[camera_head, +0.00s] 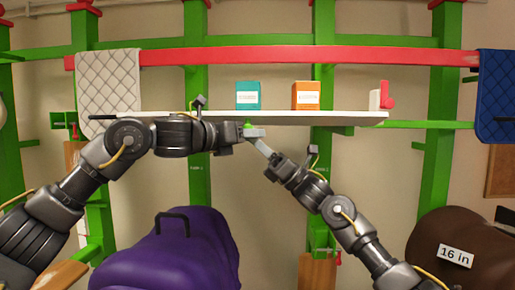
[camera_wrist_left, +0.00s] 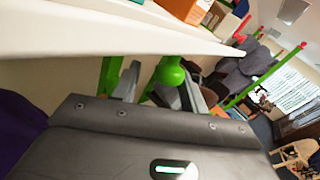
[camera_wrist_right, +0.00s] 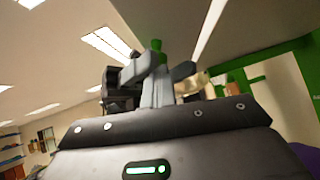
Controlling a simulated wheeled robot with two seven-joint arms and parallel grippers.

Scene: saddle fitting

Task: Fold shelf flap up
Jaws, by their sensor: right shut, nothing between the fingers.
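The white shelf flap (camera_head: 290,118) spans the picture's middle, level in the head view, and its white edge also shows in the left wrist view (camera_wrist_left: 110,30). A green knob (camera_head: 248,127) hangs at its underside, left of the middle. My left gripper (camera_head: 255,133) is at the knob, just below the flap. In the left wrist view its fingers are apart, with the knob (camera_wrist_left: 171,70) between or just beyond them; contact is unclear. My right gripper (camera_head: 266,149) is shut and empty, pointing up close to the left fingers. The right wrist view shows its fingers (camera_wrist_right: 155,88) together.
On the flap stand a teal box (camera_head: 248,95), an orange box (camera_head: 306,96) and a red-and-white item (camera_head: 382,96). A red rail (camera_head: 290,55) and green posts (camera_head: 196,170) stand behind. A purple saddle (camera_head: 175,255) and a brown saddle (camera_head: 460,235) are below.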

